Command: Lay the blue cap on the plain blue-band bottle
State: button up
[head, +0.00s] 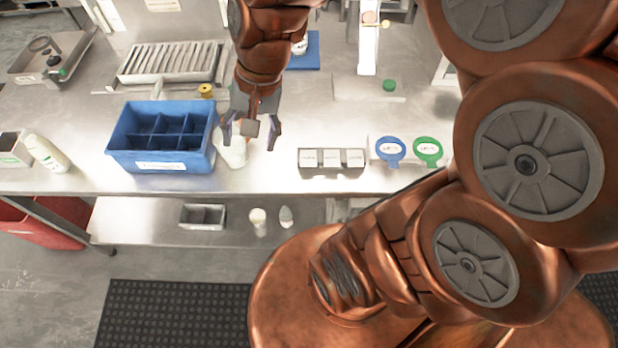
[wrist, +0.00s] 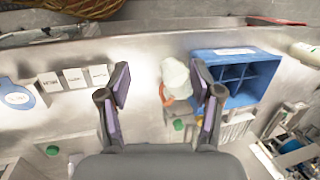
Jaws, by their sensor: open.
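My gripper (head: 252,135) hangs open and empty above the steel table, right of the blue divided bin. It also shows open in the wrist view (wrist: 160,95). A white bottle-like object (head: 232,150) stands just left of my gripper, partly hidden by it; in the wrist view this white object (wrist: 175,75) shows near the right finger, with an orange-red part beside it. Another white container (head: 300,46) is on a blue mat, partly hidden by my arm. I cannot make out the blue cap, or which bottle has a plain blue band.
The blue bin (head: 160,165) stands left of my gripper. A labelled three-part holder (head: 331,169), a blue round tag (head: 390,150) and a green one (head: 428,150) are at the right front edge. A white bottle (head: 46,153) is far left. A green cap-like piece (head: 389,85) lies behind.

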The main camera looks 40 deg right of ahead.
jog(key=s+d+f+n+g+h, duration=0.2)
jog(key=s+n, duration=0.5)
jog(key=s, duration=0.6)
jog(key=shift+d+f+h, duration=0.2)
jog(key=shift+d+h, duration=0.25)
jog(key=shift+h, duration=0.05)
jog(key=shift+s, duration=0.1)
